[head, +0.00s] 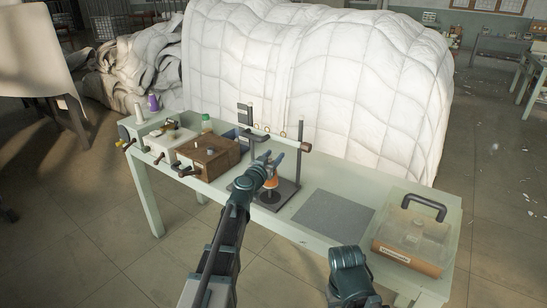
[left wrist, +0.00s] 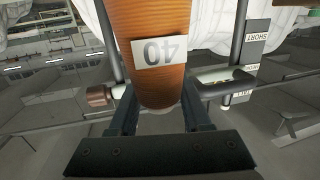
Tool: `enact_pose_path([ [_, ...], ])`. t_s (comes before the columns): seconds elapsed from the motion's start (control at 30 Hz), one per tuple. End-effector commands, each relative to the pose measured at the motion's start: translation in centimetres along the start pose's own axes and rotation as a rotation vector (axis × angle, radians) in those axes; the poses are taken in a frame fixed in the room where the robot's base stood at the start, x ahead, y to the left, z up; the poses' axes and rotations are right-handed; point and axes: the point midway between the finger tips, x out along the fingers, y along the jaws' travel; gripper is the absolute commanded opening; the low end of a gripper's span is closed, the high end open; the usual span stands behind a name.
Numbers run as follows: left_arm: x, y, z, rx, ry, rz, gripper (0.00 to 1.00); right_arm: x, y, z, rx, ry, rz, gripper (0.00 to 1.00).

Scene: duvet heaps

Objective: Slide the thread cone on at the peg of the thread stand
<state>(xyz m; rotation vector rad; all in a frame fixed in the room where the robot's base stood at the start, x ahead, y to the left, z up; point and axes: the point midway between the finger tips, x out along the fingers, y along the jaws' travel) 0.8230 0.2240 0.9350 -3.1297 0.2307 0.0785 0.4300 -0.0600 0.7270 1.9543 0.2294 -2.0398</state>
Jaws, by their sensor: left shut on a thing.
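The orange thread cone (head: 271,183) shows below my left gripper (head: 273,160) in the head view. In the left wrist view the cone (left wrist: 155,30) stands between the two fingers, its label "40" upside down. My left gripper is shut on it. The thread stand (head: 287,194) has a dark base, an upright post and a crossbar above. The cone is over the base; the peg is hidden, and I cannot tell whether the cone is around it. My right gripper is not visible; only part of my right arm shows at the bottom.
The stand's crossbar with a brown end knob (head: 305,147) is close to my left gripper. A wooden box (head: 208,158) and other items stand left on the table. A grey mat (head: 333,220) and a clear lidded case (head: 415,238) lie right. A white duvet heap (head: 330,75) rises behind.

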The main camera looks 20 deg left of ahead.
Motion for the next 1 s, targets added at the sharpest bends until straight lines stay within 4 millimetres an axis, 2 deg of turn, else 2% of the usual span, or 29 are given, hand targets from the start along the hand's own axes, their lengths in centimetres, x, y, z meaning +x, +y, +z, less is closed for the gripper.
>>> enact_pose_path([
  [0.67,0.01,0.01,0.04,0.0,0.0,0.0,0.0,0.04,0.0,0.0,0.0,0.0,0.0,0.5],
  [1.0,0.04,0.01,0.77,0.0,0.0,0.0,0.0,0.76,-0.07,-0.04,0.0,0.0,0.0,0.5],
])
